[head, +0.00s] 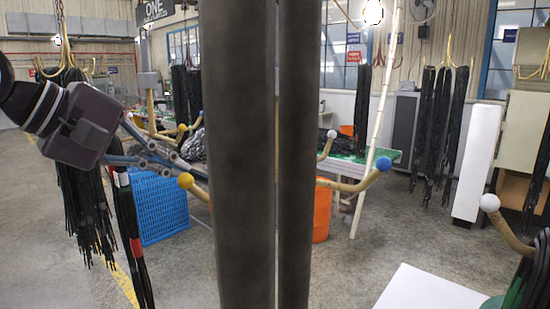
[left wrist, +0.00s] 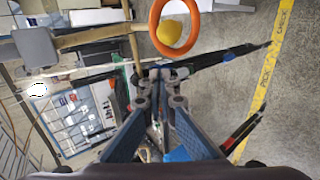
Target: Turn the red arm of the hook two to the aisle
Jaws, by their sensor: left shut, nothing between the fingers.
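A tan hook arm with a yellow ball (head: 186,181) lies just beyond my left gripper (head: 188,168) in the head view. On the other side of the dark uprights, a tan arm ends in a blue ball (head: 383,163). I see no arm with a red ball; the uprights hide the middle of the hooks. My left gripper is shut and empty, its fingers close to the yellow-ball arm; contact cannot be told. In the left wrist view, the fingertips (left wrist: 161,82) meet below a yellow ball (left wrist: 170,31), seen within an orange ring (left wrist: 154,25). My right gripper is out of view.
Black hoses (head: 85,200) hang at the left, below my left arm. A blue crate (head: 158,205) and an orange bin (head: 322,210) stand behind. A white ball (head: 489,202) tips another arm at right. Some grey floor is clear.

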